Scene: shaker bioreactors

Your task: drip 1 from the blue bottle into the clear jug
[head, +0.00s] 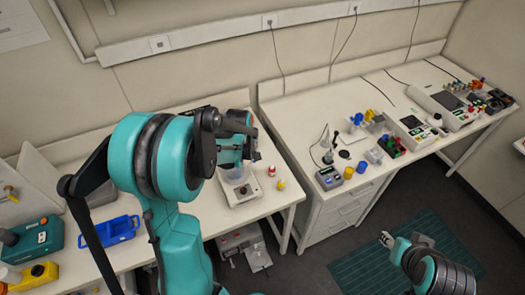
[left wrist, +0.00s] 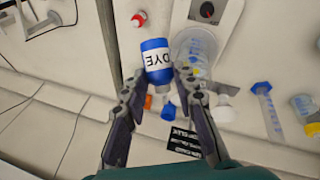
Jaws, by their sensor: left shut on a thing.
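The blue bottle (left wrist: 157,46), with a white label reading DYE, sits between the fingers of my left gripper (left wrist: 160,78) in the left wrist view. The gripper is shut on it. The bottle's exact tilt is hard to tell. The clear jug (left wrist: 192,48) is just right of the bottle in that view, close to the right finger. In the head view the jug (head: 236,174) stands on a white scale, partly hidden by my left gripper (head: 250,152) above it; the bottle is not clear there. My right gripper (head: 387,240) is low over the floor, away from the benches.
The white scale (head: 240,195) is near the bench's right end. A red-capped bottle (head: 271,171) and a yellow item (head: 281,185) stand right of it. A blue tray (head: 108,230) is to the left. The right bench (head: 330,100) holds several instruments, beyond a gap.

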